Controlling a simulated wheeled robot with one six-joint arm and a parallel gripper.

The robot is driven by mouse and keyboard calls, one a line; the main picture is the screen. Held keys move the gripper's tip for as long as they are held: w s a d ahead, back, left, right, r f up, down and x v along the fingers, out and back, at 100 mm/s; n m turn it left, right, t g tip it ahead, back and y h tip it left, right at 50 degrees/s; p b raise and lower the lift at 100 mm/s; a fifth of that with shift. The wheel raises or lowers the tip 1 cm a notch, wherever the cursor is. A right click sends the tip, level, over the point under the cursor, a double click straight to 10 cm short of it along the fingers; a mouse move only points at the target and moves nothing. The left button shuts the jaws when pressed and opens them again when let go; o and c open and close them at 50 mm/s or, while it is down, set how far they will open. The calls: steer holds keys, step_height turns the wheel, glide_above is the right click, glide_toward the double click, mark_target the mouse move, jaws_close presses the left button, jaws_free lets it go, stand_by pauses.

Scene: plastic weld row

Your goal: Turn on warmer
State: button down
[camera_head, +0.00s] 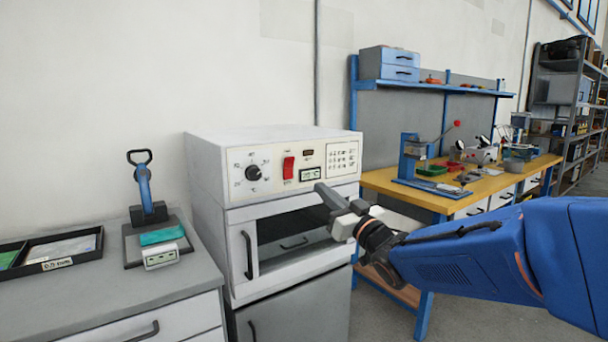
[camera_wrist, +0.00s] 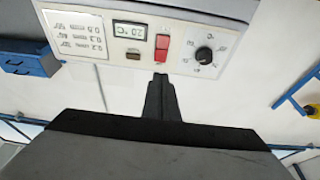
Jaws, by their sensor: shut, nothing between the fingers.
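The warmer (camera_head: 275,139) is a white box-shaped oven with a dark window and a door handle at its left. Its panel carries a black round knob (camera_head: 253,173), a red rocker switch (camera_head: 288,167) and a small display (camera_head: 310,174). My gripper (camera_head: 322,190) is shut and empty in front of the panel, below and right of the switch in the head view. In the wrist view the picture is upside down. There the shut fingertips (camera_wrist: 160,78) point at the red switch (camera_wrist: 162,45), apparently just short of it. The display (camera_wrist: 129,32) and knob (camera_wrist: 204,55) flank the switch.
A grey cabinet (camera_head: 110,300) at the left bears a black tray (camera_head: 75,263) and a blue hand press (camera_head: 145,190). A yellow-topped workbench (camera_head: 385,182) with a lever press stands behind at the right. Open floor shows between warmer and bench.

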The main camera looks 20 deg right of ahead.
mark_target(290, 161)
steer(key=x, duration=1.3)
steer(key=shift+w+a+r, duration=0.1)
steer(key=shift+w+a, duration=0.05)
steer(key=shift+w, duration=0.2)
steer(key=shift+r, duration=0.1)
steer(key=shift+w+a+g, duration=0.15)
steer(key=shift+w+g, duration=0.1)
steer(key=shift+g, duration=0.05)
steer(key=shift+s, duration=0.15)
steer(key=v, duration=1.7)
steer(key=shift+s, duration=0.1)
